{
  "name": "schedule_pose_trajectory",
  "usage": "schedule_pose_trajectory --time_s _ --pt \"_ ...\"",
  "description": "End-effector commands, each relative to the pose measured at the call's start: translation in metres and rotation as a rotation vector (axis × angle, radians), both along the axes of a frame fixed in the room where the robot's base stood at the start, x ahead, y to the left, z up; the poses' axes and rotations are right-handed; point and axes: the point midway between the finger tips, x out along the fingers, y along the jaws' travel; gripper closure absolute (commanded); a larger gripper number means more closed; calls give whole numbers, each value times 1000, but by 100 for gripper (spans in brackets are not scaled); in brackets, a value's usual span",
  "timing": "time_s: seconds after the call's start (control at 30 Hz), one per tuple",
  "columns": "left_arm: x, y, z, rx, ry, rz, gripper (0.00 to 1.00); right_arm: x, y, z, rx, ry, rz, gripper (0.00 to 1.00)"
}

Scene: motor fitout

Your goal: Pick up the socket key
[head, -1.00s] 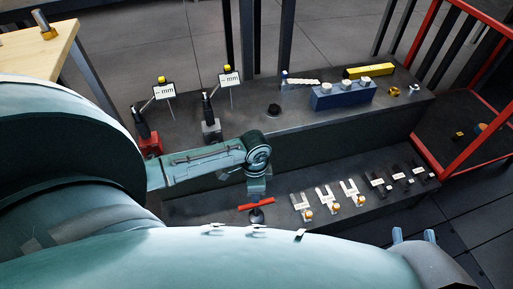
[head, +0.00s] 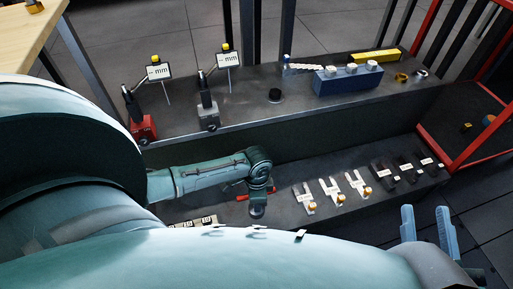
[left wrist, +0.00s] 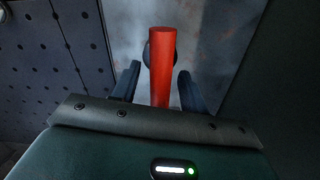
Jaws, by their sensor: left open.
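The socket key has a red bar handle and a dark round part. In the head view its red handle (head: 242,197) shows beside my left gripper, low on the lower shelf, partly hidden by the wrist. In the left wrist view the red handle (left wrist: 161,60) lies lengthwise between the two fingers of my left gripper (left wrist: 159,70), with a gap on each side. The dark round part shows partly behind the handle. My left gripper is open. My right gripper (head: 426,225) is at the lower right of the head view, fingers apart, with nothing between them.
Several forked pieces with light or dark tags (head: 331,190) lie right of the key. The upper shelf holds two gauge stands (head: 208,112), a blue block (head: 347,82) and a yellow bar (head: 375,56). A red-framed cart (head: 470,155) stands at right. A tagged strip (head: 200,221) lies left.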

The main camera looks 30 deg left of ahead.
Motion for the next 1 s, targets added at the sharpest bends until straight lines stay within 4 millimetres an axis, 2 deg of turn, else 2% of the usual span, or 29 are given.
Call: schedule_pose_trajectory --time_s 0.13,0.63,1.0 --pt "0 0 2 -1 -1 0 58 0 0 3 -1 -4 1 64" --pt "0 0 2 1 -1 0 99 0 0 1 -6 -3 1 64" --pt "1 0 2 0 -3 0 100 0 -1 0 -6 -1 0 64"
